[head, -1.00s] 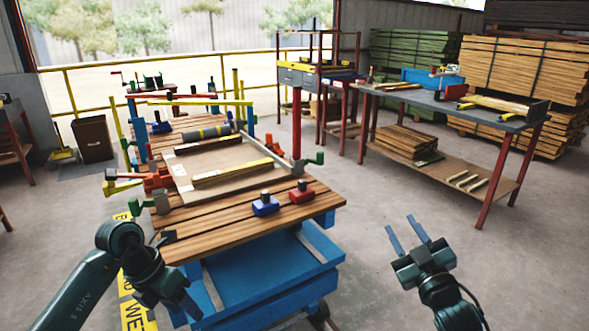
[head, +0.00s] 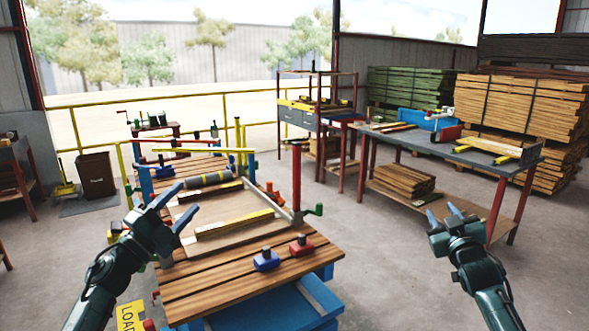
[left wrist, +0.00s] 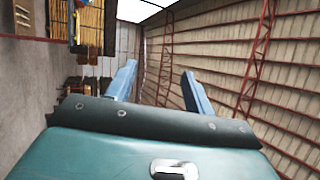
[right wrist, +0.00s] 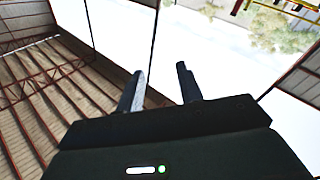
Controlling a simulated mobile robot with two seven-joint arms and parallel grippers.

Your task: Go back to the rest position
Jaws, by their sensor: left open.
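My left gripper (head: 176,208) is raised above the left side of the wooden workbench (head: 215,285), its two blue fingers apart and nothing between them. In the left wrist view its fingers (left wrist: 160,85) are spread against the shed roof and wall. My right gripper (head: 443,214) is raised over open floor to the right of the bench. In the right wrist view its fingers (right wrist: 160,90) stand apart and empty, with bright sky and roof beyond. Neither gripper touches anything that I can see.
A grey-topped table (head: 470,155) stands at the right. The floor (head: 375,260) between is clear.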

